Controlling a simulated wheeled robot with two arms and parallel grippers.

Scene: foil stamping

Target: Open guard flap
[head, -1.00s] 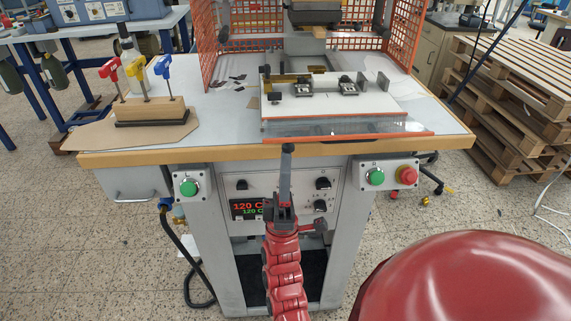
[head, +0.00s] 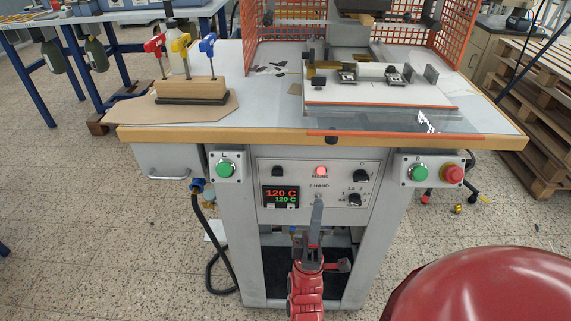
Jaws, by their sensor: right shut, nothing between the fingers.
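The guard flap (head: 420,122) is a clear panel with orange strips. It lies down flat over the front of the white press table, in front of the plate with clamps. Its front orange edge (head: 410,136) lies along the wooden table edge, and a dark knob (head: 331,140) sits near the left end of that edge. My right gripper (head: 318,200) is shut and empty, pointing up in front of the control panel. It is below the knob and apart from it. My left gripper is not in view.
The control panel (head: 350,196) has a lit red lamp and a 120 C display (head: 281,196). Green buttons (head: 224,170) flank it, with a red button (head: 452,174) at right. An orange mesh guard (head: 285,27) stands behind. A wooden block (head: 190,90) holds coloured-handled tools at left.

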